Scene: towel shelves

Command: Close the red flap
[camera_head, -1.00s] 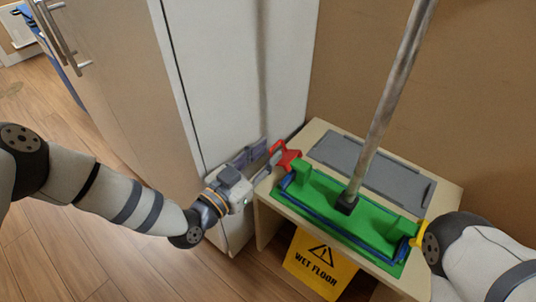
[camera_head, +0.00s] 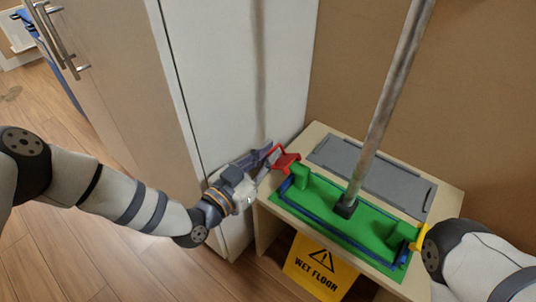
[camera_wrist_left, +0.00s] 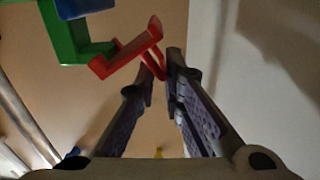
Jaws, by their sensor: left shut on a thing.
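The red flap (camera_head: 286,161) is at the left end of the green mop holder (camera_head: 345,220) and stands up at an angle. My left gripper (camera_head: 270,155) reaches it from the left, with its purple-padded fingers close together on the flap's outer end. In the left wrist view the flap (camera_wrist_left: 128,57) runs from the green holder down to the fingertips (camera_wrist_left: 162,72), which are shut on its thin outer part. A yellow flap (camera_head: 418,238) is at the holder's right end, close to my right arm. My right gripper's fingers do not show.
A mop pole (camera_head: 390,90) rises from the holder's middle. The holder and a grey tray (camera_head: 372,172) sit on a wooden stand (camera_head: 318,136). A yellow wet floor sign (camera_head: 320,266) is below. A tall cabinet (camera_head: 235,80) stands close behind the left gripper.

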